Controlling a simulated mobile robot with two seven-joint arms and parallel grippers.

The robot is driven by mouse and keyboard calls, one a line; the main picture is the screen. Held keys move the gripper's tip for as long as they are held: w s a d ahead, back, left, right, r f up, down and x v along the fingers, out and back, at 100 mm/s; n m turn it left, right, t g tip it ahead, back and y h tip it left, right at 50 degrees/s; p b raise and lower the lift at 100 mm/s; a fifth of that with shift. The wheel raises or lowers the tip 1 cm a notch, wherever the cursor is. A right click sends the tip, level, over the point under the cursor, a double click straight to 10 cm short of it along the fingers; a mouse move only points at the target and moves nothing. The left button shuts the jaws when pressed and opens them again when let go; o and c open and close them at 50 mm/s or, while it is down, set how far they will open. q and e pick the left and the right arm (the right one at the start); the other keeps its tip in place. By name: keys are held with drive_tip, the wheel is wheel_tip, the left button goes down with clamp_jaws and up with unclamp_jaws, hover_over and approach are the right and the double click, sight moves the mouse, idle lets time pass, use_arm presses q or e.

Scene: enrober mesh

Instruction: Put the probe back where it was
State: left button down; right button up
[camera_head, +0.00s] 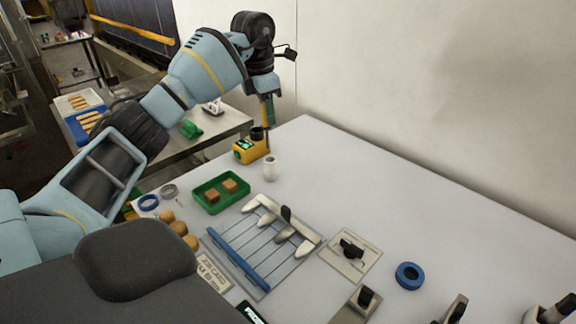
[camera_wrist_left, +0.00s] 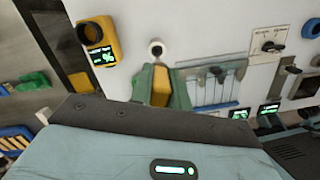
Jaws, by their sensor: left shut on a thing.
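The probe shows as a yellow handle (camera_wrist_left: 160,85) between the green fingers of my left gripper (camera_wrist_left: 161,88) in the left wrist view. In the head view my left gripper (camera_head: 267,108) points down at the back left of the white table, shut on the probe, which it mostly hides. The yellow meter (camera_head: 246,151), with a green-lit display and a dark round opening on top, stands just below the gripper. It also shows at the upper left in the left wrist view (camera_wrist_left: 98,42). Whether the probe's tip touches anything cannot be told. My right gripper is out of view.
A white cup (camera_head: 270,169) stands right beside the meter. A green tray (camera_head: 207,206) with brown pieces lies in front. A slatted rack (camera_head: 240,262), switch plate (camera_head: 362,258) and blue ring (camera_head: 409,275) lie further forward. The table's right back is clear.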

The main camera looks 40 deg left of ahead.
use_arm(q)
drive_tip(key=shift+w, duration=0.35)
drive_tip(key=shift+s+f, duration=0.1)
drive_tip(key=shift+s, duration=0.05)
wheel_tip(320, 180, down, 5)
drive_tip(key=shift+f, duration=0.1)
wheel_tip(320, 180, down, 4)
drive_tip(key=shift+f, duration=0.15)
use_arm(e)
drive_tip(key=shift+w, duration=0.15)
use_arm(q)
drive_tip(key=shift+f, duration=0.2)
drive_tip(key=c, duration=1.3)
unclamp_jaws()
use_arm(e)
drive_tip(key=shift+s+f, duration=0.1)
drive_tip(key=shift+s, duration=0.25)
